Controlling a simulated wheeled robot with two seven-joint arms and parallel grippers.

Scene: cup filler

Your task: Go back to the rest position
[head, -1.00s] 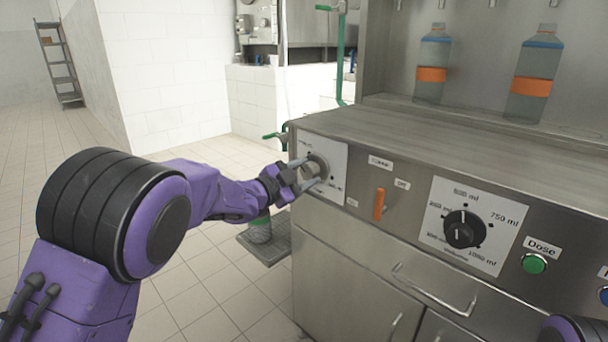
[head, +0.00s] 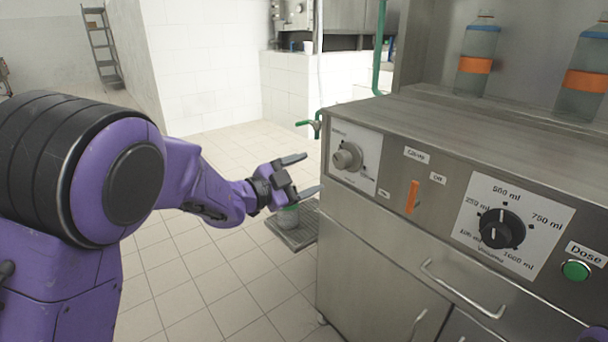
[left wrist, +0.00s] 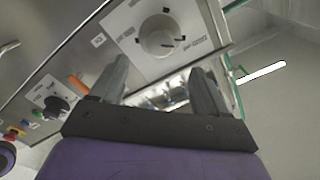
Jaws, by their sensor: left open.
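My left gripper (head: 302,175) is open and empty in the head view, to the left of the filler machine's front panel. Its two fingers point toward the panel and stand apart from the grey knob (head: 347,157) on its white plate. In the left wrist view the open fingers (left wrist: 158,85) show with the same round knob (left wrist: 161,36) beyond them, and nothing is between them. My right gripper is not in view.
The machine has an orange switch (head: 412,197), a black volume dial (head: 501,229) and a green Dose button (head: 575,270). Bottles (head: 477,55) stand on top at the back. The tiled floor at left is clear.

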